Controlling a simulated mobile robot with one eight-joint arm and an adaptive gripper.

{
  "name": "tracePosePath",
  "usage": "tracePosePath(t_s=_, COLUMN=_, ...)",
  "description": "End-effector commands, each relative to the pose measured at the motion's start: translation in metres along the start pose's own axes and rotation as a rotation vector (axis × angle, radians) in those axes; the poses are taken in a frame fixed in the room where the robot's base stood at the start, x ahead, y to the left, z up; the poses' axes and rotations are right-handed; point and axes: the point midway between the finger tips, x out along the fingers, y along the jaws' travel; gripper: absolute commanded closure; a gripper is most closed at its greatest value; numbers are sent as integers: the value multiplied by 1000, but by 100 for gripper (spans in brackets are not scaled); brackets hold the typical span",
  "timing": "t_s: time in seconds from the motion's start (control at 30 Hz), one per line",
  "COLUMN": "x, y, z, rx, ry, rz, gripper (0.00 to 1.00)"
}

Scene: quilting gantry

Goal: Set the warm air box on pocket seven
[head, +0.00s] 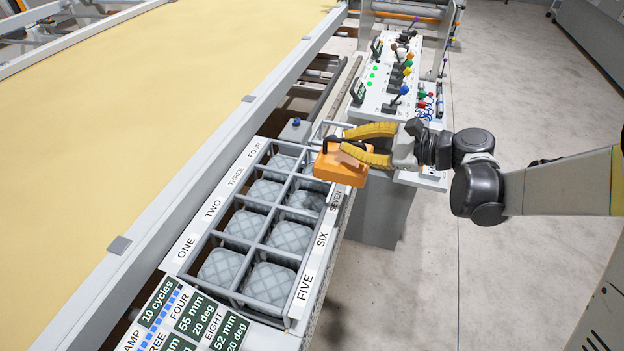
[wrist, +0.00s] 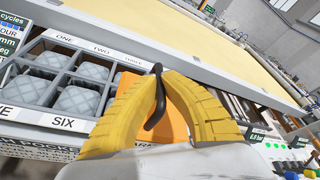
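The warm air box (head: 340,168) is an orange block with a black handle on top. My gripper (head: 345,143) has its yellow fingers closed around that handle, and the box hangs below them over the far right end of the rack. In the wrist view, the fingers meet at the black handle (wrist: 156,100), with the orange box (wrist: 174,122) partly hidden behind them. Pocket seven (head: 306,201) is the third from the near end in the right column, beside the SEVEN label. A grey quilted pad shows in it. The box hides most of the pocket beyond it.
The grey rack (head: 226,288) has two columns of pockets with quilted pads. A green display board (head: 190,318) is at its near end. A control panel (head: 385,95) with levers stands beyond my gripper. A wide cream quilting bed (head: 130,110) runs along the left.

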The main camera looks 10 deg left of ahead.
Motion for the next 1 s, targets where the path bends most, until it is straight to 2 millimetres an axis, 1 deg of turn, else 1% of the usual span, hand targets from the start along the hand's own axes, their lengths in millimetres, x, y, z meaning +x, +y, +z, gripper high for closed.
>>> tracePosePath(t_s=0.03, x=15, y=10, z=-2, rx=-1, ry=-4, rz=4, gripper=100)
tracePosePath(t_s=0.2, x=59, y=34, z=-2, rx=-1, ry=-4, rz=4, gripper=100)
tracePosePath(t_s=0.3, x=79, y=43, z=-2, rx=-1, ry=-2, rz=3, gripper=100)
tracePosePath(t_s=0.4, x=92, y=49, z=-2, rx=0, ry=-1, rz=1, gripper=100)
tracePosePath(t_s=0.57, x=99, y=53, z=-3, rx=1, ry=1, rz=-1, gripper=100)
tracePosePath(t_s=0.83, x=109, y=74, z=-32, rx=1, ry=1, rz=-1, gripper=100)
tracePosePath(t_s=1.0, x=108, y=74, z=-31, rx=1, ry=1, rz=-1, gripper=100)
